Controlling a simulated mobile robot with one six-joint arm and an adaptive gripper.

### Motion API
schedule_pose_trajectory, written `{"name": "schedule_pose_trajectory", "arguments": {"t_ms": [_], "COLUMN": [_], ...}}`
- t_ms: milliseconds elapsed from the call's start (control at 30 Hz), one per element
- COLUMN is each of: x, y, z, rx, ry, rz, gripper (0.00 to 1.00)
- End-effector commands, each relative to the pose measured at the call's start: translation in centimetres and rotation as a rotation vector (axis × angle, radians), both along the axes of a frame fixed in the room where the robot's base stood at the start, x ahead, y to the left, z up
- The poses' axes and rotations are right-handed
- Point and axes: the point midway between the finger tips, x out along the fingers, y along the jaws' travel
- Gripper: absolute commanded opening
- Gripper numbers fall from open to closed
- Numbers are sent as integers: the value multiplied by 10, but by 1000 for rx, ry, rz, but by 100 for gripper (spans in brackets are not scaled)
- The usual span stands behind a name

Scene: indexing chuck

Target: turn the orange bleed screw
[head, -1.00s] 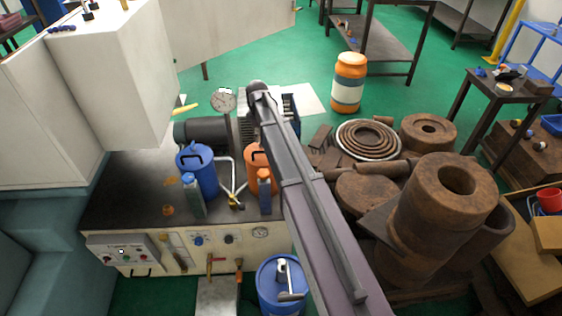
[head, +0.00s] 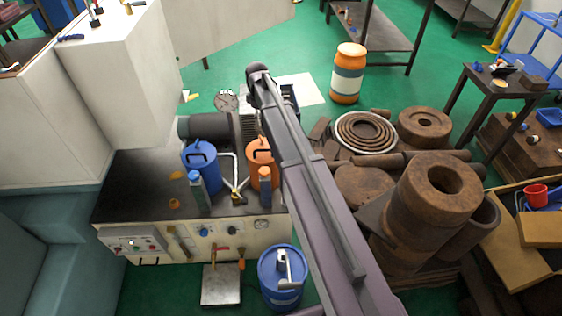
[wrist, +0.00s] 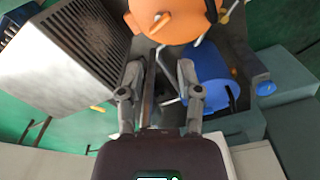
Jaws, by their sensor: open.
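I cannot make out the orange bleed screw for certain. In the wrist view an orange bar (wrist: 160,22) shows against a large rounded orange body (wrist: 185,28) at the top, ahead of my gripper; I cannot tell if the bar is the screw. My gripper (wrist: 160,68) is open, with its two fingers apart and nothing seen held between them. A grey rod-like part shows between the fingers, at a depth I cannot judge. In the head view an orange can (head: 262,152) stands on the dark bench top (head: 135,185), just left of my arm. My arm hides the gripper there.
A blue can (head: 203,165) and a blue-grey bottle (head: 198,192) stand left of the orange can. A dark motor (head: 205,126) lies behind them. Rusty cylinders (head: 435,195) crowd the right side. A blue drum (head: 281,283) stands in front. Green floor is open behind.

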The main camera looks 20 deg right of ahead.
Motion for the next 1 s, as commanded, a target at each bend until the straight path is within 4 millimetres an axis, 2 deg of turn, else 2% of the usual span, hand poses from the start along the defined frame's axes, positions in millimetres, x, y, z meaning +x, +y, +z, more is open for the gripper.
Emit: {"name": "schedule_pose_trajectory", "arguments": {"t_ms": [33,400,500,1000], "x": [0,0,-19,-90], "y": [0,0,0,-1], "z": [9,40,34,31], "rx": [0,0,0,0], "ry": [0,0,0,0], "rz": [0,0,-46,-281], "gripper": [46,46,46,46]}}
